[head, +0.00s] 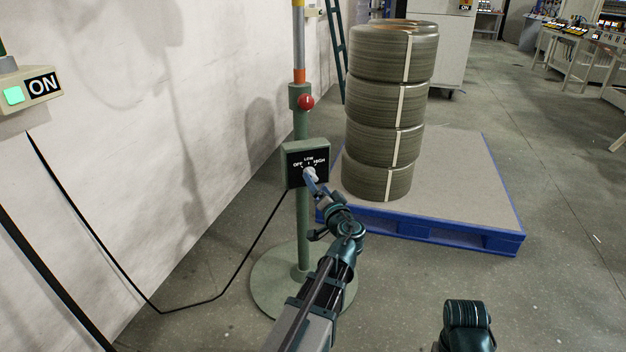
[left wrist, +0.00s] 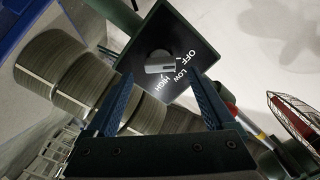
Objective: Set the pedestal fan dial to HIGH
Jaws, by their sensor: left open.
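The fan dial (head: 311,174) is a small pale knob on a dark control box (head: 293,171) on a green post (head: 302,225). OFF, LOW and HIGH are printed around it. In the left wrist view the grey knob (left wrist: 161,62) stands out from the black face, but I cannot tell which mark it points to. My left gripper (head: 313,183) is at the box front, partly covering the dial in the head view. In the left wrist view its blue fingers (left wrist: 164,82) are spread with the knob just beyond, between their lines. My right gripper is out of view.
A red button (head: 306,101) sits above the box. Banded coils (head: 385,120) are stacked on a blue-edged pallet (head: 470,185) to the right. A white wall (head: 120,130) and hanging cable (head: 235,285) are to the left.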

